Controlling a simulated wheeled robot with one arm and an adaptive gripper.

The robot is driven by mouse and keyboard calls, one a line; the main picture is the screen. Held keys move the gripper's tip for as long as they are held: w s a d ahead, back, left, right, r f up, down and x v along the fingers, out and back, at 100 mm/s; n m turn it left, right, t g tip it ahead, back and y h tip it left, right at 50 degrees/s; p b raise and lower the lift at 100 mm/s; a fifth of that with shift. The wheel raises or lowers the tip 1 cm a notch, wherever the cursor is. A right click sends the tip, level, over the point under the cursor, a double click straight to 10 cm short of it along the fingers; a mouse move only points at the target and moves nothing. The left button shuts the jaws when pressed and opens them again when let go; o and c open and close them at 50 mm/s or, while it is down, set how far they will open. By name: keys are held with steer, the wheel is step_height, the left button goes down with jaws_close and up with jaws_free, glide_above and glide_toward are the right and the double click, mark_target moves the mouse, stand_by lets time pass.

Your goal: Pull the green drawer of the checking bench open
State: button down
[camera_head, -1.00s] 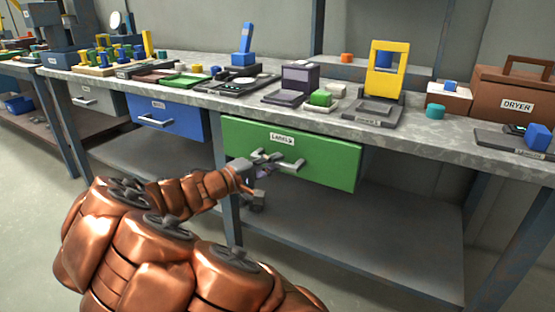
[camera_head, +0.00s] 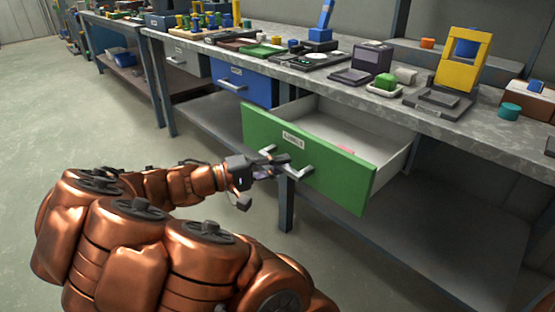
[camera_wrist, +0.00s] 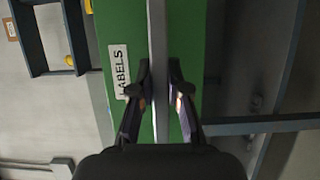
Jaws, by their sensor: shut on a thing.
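The green drawer (camera_head: 318,158) of the checking bench stands pulled out, with its pale inside showing and something reddish lying in it. Its front bears a "LABELS" plate, which also shows in the wrist view (camera_wrist: 119,72). My gripper (camera_head: 277,167) is at the drawer's bar handle (camera_head: 297,171), in front of the green face. In the wrist view, my gripper (camera_wrist: 160,95) has a finger on each side of the grey handle bar (camera_wrist: 159,40) and is shut on it.
The bench top (camera_head: 350,93) carries a yellow frame (camera_head: 463,60), a dark block (camera_head: 372,58) and several small parts. A shut blue drawer (camera_head: 247,86) is to the left. A bench leg (camera_head: 286,203) stands below the green drawer. The floor at left is clear.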

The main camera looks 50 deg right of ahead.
steer(key=shift+w+a, duration=0.1)
steer(key=c, duration=1.1)
jaws_free()
steer(key=v, duration=1.2)
